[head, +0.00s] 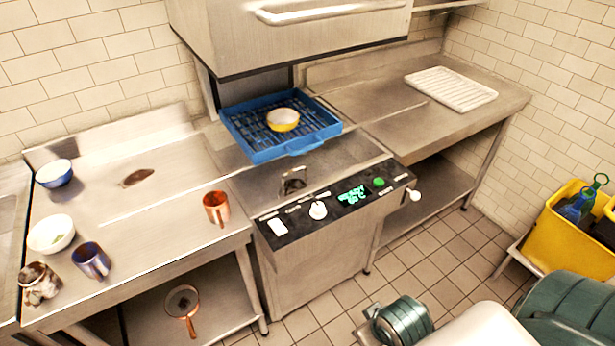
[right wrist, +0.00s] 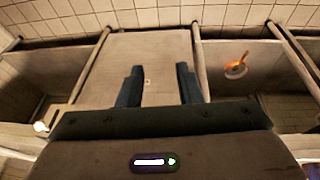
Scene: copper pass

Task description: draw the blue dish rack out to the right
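The blue dish rack (head: 262,153) sits on the machine's bed below the raised steel hood (head: 300,40). A yellow bowl with a pale inside (head: 283,126) stands in it. The rack's front edge has a handle bulge, and its back is partly shaded by the hood. In the right wrist view, my right gripper (right wrist: 160,86) has its two dark fingers wide apart with nothing between them. It faces the machine's plain front panel (right wrist: 155,55), apart from the rack, which does not show there. My left gripper is in neither view.
The right counter (head: 375,105) is clear up to a white ribbed tray (head: 450,88) at its far end. The left counter holds a copper mug (head: 216,208), a blue mug (head: 91,261) and bowls. A control panel (head: 335,201) lines the machine's front. A yellow bucket (head: 575,240) stands right.

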